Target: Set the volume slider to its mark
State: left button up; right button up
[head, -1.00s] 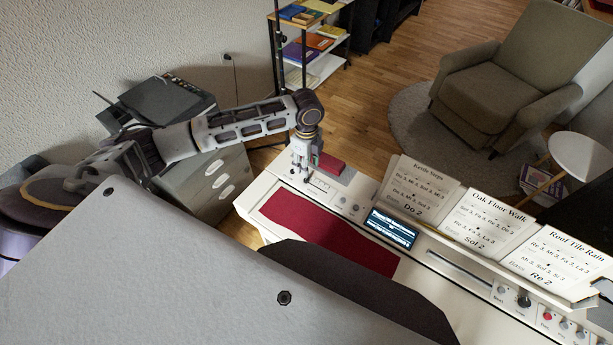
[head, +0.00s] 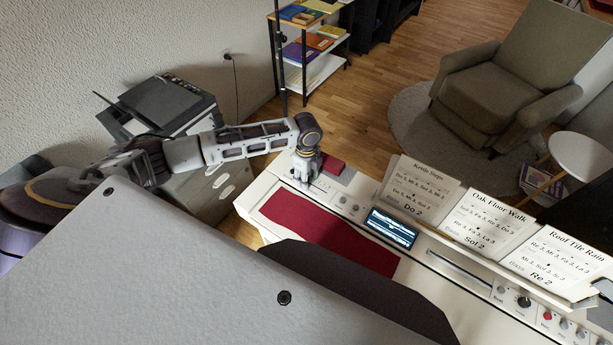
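The white digital piano (head: 470,299) runs from the middle to the lower right. My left gripper (head: 303,181) points down over the control panel at the piano's left end. Its fingertips are at or just above the panel. They are too small and shaded to tell whether they are open or shut. The volume slider and its mark are not clear; slots show on the panel (head: 325,184) beside the gripper, which hides part of it. My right gripper is not in view.
A red block (head: 333,165) sits behind the gripper. A red cloth (head: 330,236) covers keys. Knobs (head: 349,202), a lit display (head: 391,227) and song sheets (head: 419,187) stand to the right.

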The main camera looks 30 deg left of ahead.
aim_at(318, 188)
pick_arm(q)
grip_shut()
jog(key=shift+d, duration=0.15)
jog(key=shift+s+d+r+p, duration=0.1)
jog(key=shift+s+d+p, duration=0.1)
jog(key=shift+d+p, duration=1)
jog(key=shift+s+d+p, duration=0.15)
jog(key=shift+d+p, duration=0.6)
jog(key=shift+d, duration=0.4)
grip_release()
notch_tip(318, 188, up, 12)
